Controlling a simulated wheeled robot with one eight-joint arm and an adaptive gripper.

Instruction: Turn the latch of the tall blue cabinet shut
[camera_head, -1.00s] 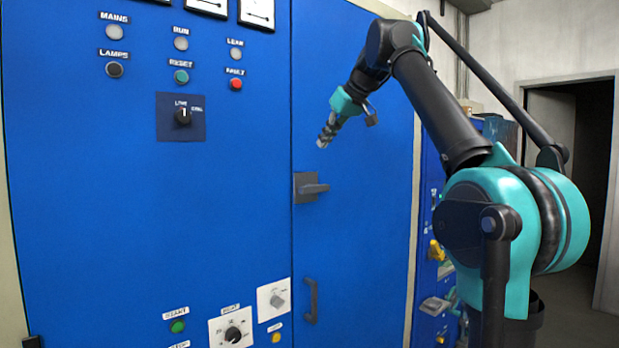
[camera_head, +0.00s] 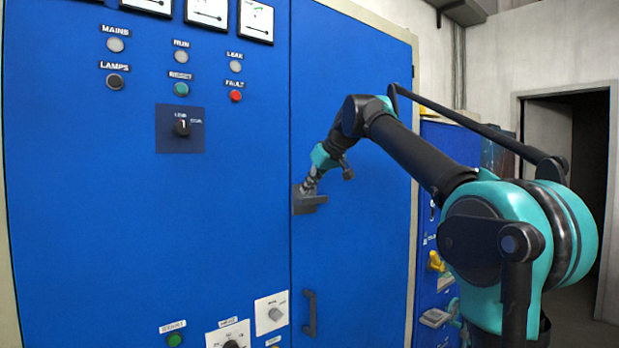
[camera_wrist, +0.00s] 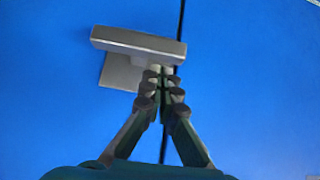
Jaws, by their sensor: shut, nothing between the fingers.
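The tall blue cabinet's door (camera_head: 350,240) is flush with the panel beside it. Its grey latch (camera_head: 310,201) sits at the door's left edge, with the lever about level and pointing right. In the wrist view the lever (camera_wrist: 138,44) crosses in front of its square plate (camera_wrist: 118,73), close to the dark door seam. My gripper (camera_head: 307,186) is just above the latch in the head view. Its fingertips are shut and empty, and they overlap the latch's edge in the wrist view. I cannot tell whether they touch it.
A fixed door handle (camera_head: 309,313) is below the latch. Left of the seam is a panel of lamps and knobs, including a selector switch (camera_head: 181,128). Another blue cabinet (camera_head: 450,150) with a yellow handle stands to the right, before an open doorway (camera_head: 590,170).

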